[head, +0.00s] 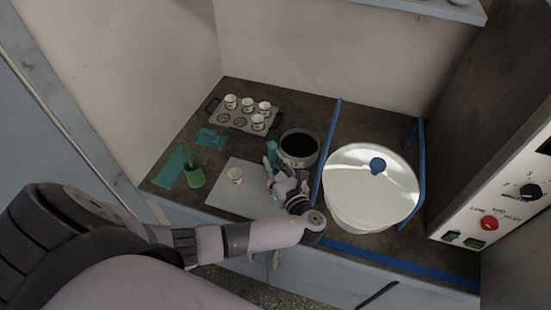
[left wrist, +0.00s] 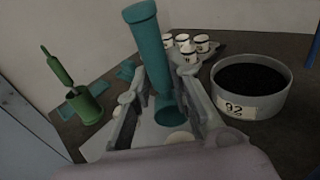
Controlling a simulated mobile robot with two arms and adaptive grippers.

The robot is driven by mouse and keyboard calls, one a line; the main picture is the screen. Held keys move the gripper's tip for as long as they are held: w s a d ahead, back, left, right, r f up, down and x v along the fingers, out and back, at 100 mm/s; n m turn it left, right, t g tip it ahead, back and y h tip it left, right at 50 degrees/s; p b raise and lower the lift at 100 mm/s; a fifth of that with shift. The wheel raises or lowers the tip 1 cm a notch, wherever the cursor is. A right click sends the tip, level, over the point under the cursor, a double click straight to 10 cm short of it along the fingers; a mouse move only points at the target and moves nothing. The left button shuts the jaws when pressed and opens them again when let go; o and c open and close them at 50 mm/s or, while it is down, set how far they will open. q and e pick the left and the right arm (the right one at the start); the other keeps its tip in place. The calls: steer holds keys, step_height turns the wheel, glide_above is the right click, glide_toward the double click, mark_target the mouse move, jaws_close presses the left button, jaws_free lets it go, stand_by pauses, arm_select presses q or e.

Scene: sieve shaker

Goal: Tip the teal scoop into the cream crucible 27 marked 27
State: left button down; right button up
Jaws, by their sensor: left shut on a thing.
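My left gripper (head: 273,172) is shut on the teal scoop (head: 271,152), above the right side of a grey mat. The scoop also shows in the left wrist view (left wrist: 150,60), standing steeply between the fingers (left wrist: 160,108); its contents cannot be seen. My right gripper is out of view.
A rack (head: 214,117) of several cups stands at the back left. A dark-filled pan (left wrist: 250,88) labelled 92 is right of the scoop. A green pot (head: 195,178) and teal pieces lie left. A large white lidded vessel (head: 345,190) stands right.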

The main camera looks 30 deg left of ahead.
arm_select(q)
steer(key=shift+w+a+r+g+h+p, duration=0.2)
steer(key=shift+r+g+h+p, duration=0.15)
steer(key=shift+p, duration=0.3)
steer(key=shift+f, duration=0.2)
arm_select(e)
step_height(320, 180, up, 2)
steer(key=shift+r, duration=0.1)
arm_select(q)
steer(key=h+p, duration=0.1)
steer(key=p, duration=0.1)
steer(key=a+r+g+h+p, duration=0.1)
steer(key=p, duration=0.2)
steer(key=shift+w+a+r+p, duration=0.1)
steer(key=shift+w+a+p, duration=0.1)
steer(key=shift+w+p, duration=0.2)
steer(key=shift+w+a+g+h+b, duration=0.2)
steer(key=shift+a+g+h+b, duration=0.1)
steer(key=shift+g+h+b, duration=0.05)
steer(key=shift+w+a+g+h, duration=0.3)
steer(key=shift+g+h, duration=0.2)
steer(key=shift+h, duration=0.2)
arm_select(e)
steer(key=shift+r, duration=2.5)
